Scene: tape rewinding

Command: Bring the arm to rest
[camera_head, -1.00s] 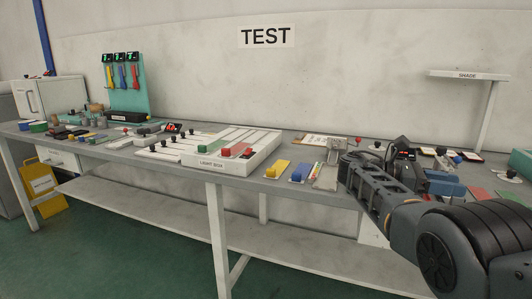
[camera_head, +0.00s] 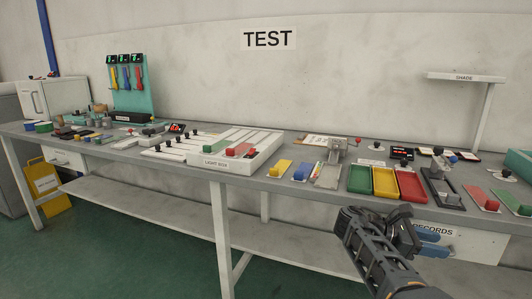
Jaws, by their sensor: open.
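My arm (camera_head: 372,262) reaches in from the lower right in the head view. Its dark end with my gripper (camera_head: 405,232) hangs in front of the bench, around the height of the bench's front edge and partly over the drawer front. The gripper is open, and I see nothing held in it.
The long grey bench (camera_head: 330,197) carries the light box (camera_head: 222,163), green (camera_head: 360,180), yellow (camera_head: 384,183) and red (camera_head: 411,186) trays, and a dark lever device (camera_head: 441,187). A records drawer (camera_head: 470,243) is below. The green floor (camera_head: 110,240) in front is clear.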

